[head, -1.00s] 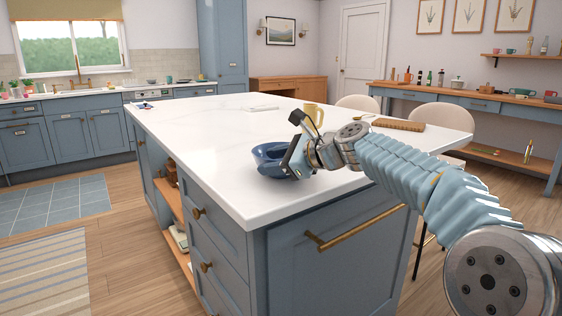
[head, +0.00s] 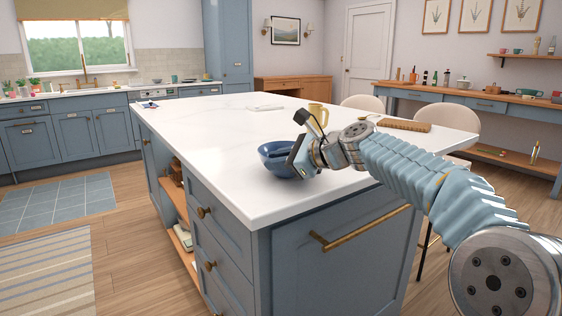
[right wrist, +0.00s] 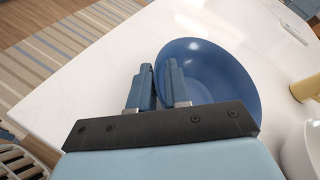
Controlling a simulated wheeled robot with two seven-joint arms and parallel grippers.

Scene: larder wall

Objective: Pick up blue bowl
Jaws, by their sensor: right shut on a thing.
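The blue bowl (head: 277,158) is at the near edge side of the white island top, left of my right gripper (head: 297,155). In the right wrist view the bowl (right wrist: 215,75) opens toward the camera, with its near wall between the two fingers. My right gripper (right wrist: 160,85) is shut on the bowl's rim. The gripper hides part of the bowl's right side in the head view. I cannot tell whether the bowl touches the top or is slightly above it. My left gripper is not in view.
A yellow mug (head: 318,114) stands behind my gripper, and a wooden board (head: 404,125) lies to the right. A whitish round thing (right wrist: 301,150) sits close to the bowl in the wrist view.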

